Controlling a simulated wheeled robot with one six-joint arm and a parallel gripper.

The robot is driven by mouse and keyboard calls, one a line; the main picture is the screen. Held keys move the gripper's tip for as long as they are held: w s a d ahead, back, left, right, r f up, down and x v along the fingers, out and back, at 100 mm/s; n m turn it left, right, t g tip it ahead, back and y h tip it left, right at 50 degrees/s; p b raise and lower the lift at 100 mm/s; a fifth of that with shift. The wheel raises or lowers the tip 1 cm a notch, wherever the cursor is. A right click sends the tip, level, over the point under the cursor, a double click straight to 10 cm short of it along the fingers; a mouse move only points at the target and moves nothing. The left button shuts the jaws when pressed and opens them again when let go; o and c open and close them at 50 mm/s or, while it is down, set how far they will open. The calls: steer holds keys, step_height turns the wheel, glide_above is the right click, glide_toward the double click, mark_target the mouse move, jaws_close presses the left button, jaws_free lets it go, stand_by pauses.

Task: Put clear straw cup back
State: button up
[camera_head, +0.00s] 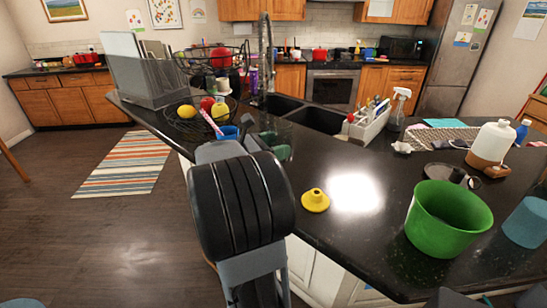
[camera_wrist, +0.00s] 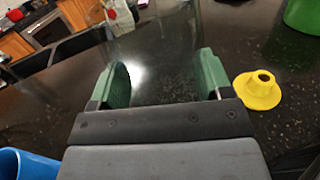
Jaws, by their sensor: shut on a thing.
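My gripper (camera_head: 275,146) is over the dark counter, left of the yellow funnel-like piece and near the blue cup. In the wrist view its two green fingers (camera_wrist: 165,80) stand apart, closed on the clear straw cup (camera_wrist: 165,60). The cup is see-through and its outline is very faint against the black counter, so its tilt and any straw cannot be told. In the head view my arm hides much of the space around the fingers, and the cup cannot be made out there.
A blue cup (camera_head: 229,132) stands close left of my gripper. A yellow piece (camera_head: 315,200) and a large green bowl (camera_head: 448,218) stand to the right. The double sink (camera_head: 314,117) and a white caddy (camera_head: 366,127) lie beyond. A wire fruit basket (camera_head: 183,122) stands at the left.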

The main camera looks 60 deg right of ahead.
steer(key=shift+w+d+f, duration=0.35)
steer(key=shift+w+f, duration=0.05)
steer(key=shift+f, duration=0.2)
steer(key=shift+w+d+f, duration=0.3)
steer(key=shift+w+f, duration=0.05)
steer(key=shift+f, duration=0.2)
steer(key=shift+w+d+f, duration=0.15)
steer(key=shift+f, duration=1.6)
steer(key=shift+f, duration=0.15)
steer(key=o, duration=1)
steer(key=shift+o, duration=0.2)
steer(key=shift+r, duration=0.2)
steer(key=b+v, duration=0.1)
steer(key=v, duration=1.1)
steer(key=shift+f, duration=0.15)
